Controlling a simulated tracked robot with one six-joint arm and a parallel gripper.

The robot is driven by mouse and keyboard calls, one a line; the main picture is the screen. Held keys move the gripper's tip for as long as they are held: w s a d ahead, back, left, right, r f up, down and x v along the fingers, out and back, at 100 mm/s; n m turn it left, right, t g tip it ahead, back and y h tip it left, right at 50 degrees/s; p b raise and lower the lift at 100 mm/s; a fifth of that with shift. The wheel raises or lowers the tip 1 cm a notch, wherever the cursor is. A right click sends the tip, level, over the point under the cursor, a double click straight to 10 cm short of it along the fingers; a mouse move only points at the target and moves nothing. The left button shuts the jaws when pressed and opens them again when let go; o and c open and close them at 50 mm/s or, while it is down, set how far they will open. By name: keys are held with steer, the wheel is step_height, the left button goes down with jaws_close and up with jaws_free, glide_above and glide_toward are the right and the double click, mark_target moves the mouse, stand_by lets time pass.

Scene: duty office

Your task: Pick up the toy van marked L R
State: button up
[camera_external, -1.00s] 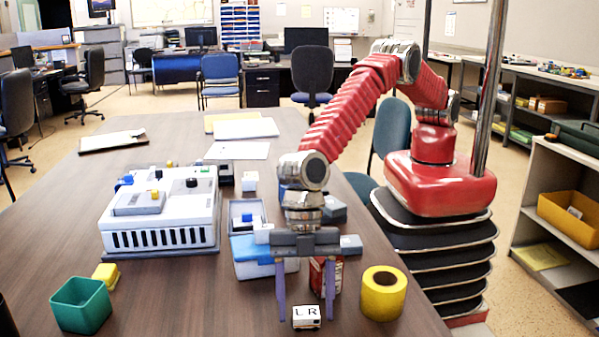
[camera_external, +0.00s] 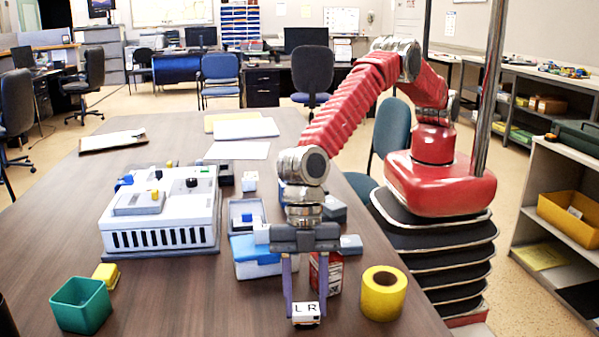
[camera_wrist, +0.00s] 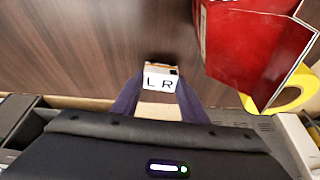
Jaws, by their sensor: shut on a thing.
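The toy van marked L R (camera_external: 306,309) is a small white block with black letters on top, near the front edge of the table. My gripper (camera_external: 306,304) points down over it, and its two purple fingers are shut on the van's sides. In the wrist view the van (camera_wrist: 160,80) sits between the fingertips of my gripper (camera_wrist: 158,92), with its letters facing the camera. I cannot tell whether the van is clear of the table.
A red box (camera_external: 326,273) stands close behind the van, and a yellow tape roll (camera_external: 383,281) is to the right. A blue and white container (camera_external: 262,268) is behind. A green cup (camera_external: 81,306) and a yellow block (camera_external: 106,275) are left. The tabletop between cup and van is clear.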

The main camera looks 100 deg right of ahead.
mark_target(306, 305)
step_height(306, 305, up, 9)
stand_by(0.4)
stand_by(0.4)
